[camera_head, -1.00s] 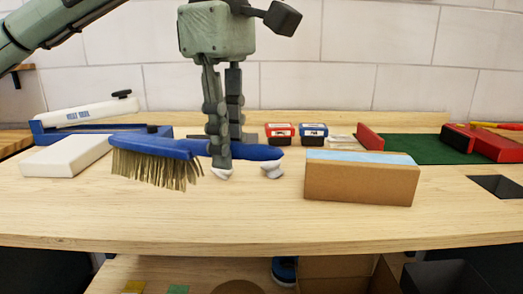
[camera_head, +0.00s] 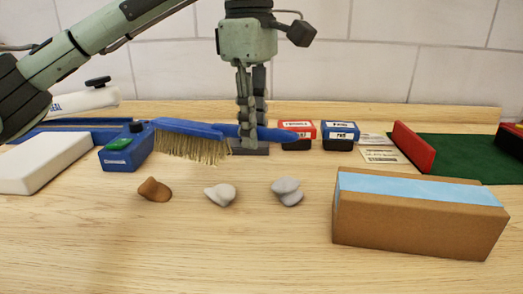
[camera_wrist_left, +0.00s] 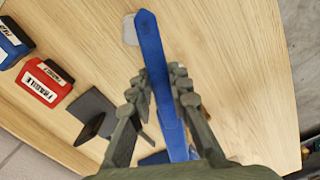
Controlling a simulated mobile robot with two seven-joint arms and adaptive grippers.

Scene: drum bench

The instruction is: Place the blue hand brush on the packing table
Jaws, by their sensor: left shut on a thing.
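The blue hand brush (camera_head: 190,128) has tan bristles that hang down at its left end in the head view. My left gripper (camera_head: 251,148) is shut on its blue handle, which sticks out to the right of the fingers. The brush is held level above the wooden packing table (camera_head: 270,245). In the left wrist view the brush handle (camera_wrist_left: 152,50) runs between the two fingers of the left gripper (camera_wrist_left: 160,90), with the table (camera_wrist_left: 225,60) below. The bristles are mostly hidden there. My right gripper is not in view.
Brown, white and grey stones (camera_head: 287,191) lie on the table below the brush. A cardboard box with a blue top (camera_head: 420,220) stands front right. Red (camera_head: 298,132) and blue (camera_head: 340,134) label boxes, a green mat (camera_head: 465,155) and a white block (camera_head: 40,163) surround the area. The front middle is clear.

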